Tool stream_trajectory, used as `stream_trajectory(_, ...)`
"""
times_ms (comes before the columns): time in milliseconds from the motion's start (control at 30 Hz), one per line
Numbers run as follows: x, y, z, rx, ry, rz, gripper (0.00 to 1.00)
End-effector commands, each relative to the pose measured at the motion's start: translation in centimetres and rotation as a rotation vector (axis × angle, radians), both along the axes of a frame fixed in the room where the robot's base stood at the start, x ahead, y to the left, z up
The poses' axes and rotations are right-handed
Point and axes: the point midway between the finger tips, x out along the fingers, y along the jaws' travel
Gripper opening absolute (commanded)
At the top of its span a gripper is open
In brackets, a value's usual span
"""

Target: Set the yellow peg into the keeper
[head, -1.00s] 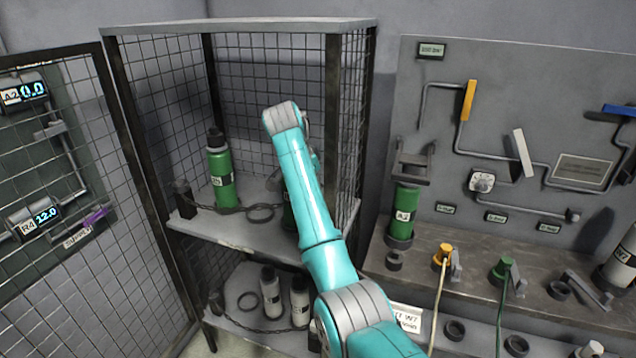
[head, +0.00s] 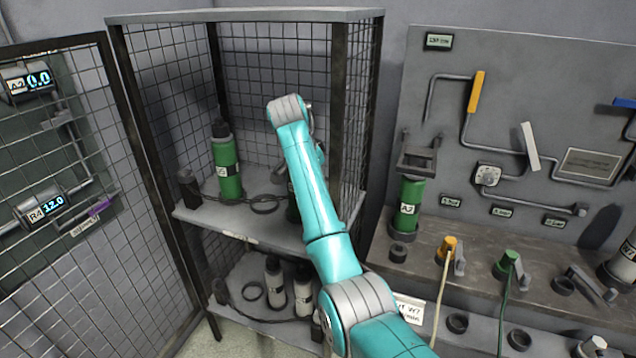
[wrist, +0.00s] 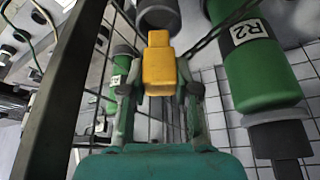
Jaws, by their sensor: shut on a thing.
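The yellow peg (wrist: 158,68) is a blocky yellow piece held between the two fingers of my gripper (wrist: 158,90) in the wrist view. The gripper is shut on it. A grey round collar (wrist: 160,12) lies just beyond the peg's far end; I cannot tell whether they touch, or whether this collar is the keeper. In the head view my arm reaches into the wire cage over the upper shelf (head: 240,228) and hides the gripper and peg.
A green bottle marked R2 (wrist: 250,60) is close on the right in the wrist view. Cage mesh and a dark post (wrist: 55,85) flank the gripper on the left. A green bottle (head: 228,170) stands on the shelf. An orange-yellow plug (head: 448,246) with a hose is on the bench.

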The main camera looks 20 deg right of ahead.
Motion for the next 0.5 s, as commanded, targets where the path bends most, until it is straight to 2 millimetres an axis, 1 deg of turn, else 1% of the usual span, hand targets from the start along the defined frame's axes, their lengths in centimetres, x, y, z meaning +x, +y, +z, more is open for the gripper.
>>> stream_trajectory(500,0.0,0.0,-1.2,0.000,0.000,0.000,0.00)
